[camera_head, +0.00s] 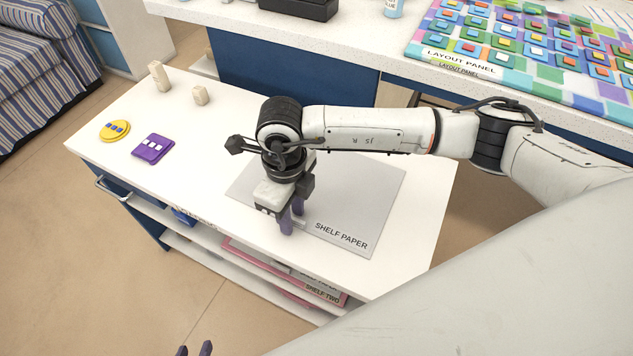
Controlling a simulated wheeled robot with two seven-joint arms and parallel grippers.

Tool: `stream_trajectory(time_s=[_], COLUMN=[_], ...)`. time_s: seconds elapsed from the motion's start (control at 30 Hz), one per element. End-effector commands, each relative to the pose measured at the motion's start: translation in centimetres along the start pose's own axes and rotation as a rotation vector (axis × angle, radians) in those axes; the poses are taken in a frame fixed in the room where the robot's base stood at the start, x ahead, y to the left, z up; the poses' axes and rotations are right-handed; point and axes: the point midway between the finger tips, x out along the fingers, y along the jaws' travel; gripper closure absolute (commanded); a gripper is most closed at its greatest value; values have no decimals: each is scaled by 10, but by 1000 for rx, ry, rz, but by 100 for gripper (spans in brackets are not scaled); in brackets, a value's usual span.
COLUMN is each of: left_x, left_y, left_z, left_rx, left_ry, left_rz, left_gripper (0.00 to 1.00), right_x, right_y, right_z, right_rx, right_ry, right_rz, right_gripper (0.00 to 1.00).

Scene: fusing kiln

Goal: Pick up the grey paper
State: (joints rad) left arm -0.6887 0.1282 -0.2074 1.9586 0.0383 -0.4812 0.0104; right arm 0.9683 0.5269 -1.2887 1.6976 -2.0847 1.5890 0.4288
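The grey paper (360,200) is a flat sheet marked "SHELF PAPER". It lies on the white top of a low shelf unit (215,125), near its front edge. My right gripper (292,222) points down over the front left part of the paper. Its dark purple fingers are close to the sheet and hide part of it. I cannot tell whether they touch it or hold its edge. My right arm crosses above the paper and covers its far side. Of my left gripper (195,351) only two fingertips show at the bottom edge, apart with nothing visible between them.
On the same top are a yellow round piece (114,130), a purple square piece (153,149) and two cream blocks (159,76). Below are shelves with pink and grey sheets (285,275). Behind stands a counter with a colourful layout panel (465,62).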

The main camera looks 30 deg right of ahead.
Motion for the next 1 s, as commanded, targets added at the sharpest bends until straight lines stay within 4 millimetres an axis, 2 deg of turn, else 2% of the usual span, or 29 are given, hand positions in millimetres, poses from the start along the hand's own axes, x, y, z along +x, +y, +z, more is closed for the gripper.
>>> stream_trajectory(time_s=[0.13, 0.3, 0.67, 0.77, 1.0], left_x=[0, 0, 0, 0, 0], left_y=[-1, -1, -1, -2, -2], left_z=[0, -1, -8, -8, -7], left_rx=[0, 0, 2, 2, 2], left_ry=[1, 3, 15, 16, 15], left_rz=[-1, -2, -2, -2, -2], left_gripper=[69, 69, 69, 69, 69], right_x=[0, 0, -3, -14, -61], right_y=[0, 0, 0, -1, 0], right_z=[0, 0, 1, 1, 1], right_rx=[0, 0, 0, 0, -1], right_ry=[0, 0, -2, -4, -5], right_rz=[0, 0, -1, -2, -2], right_gripper=[71, 100, 100, 100, 100])
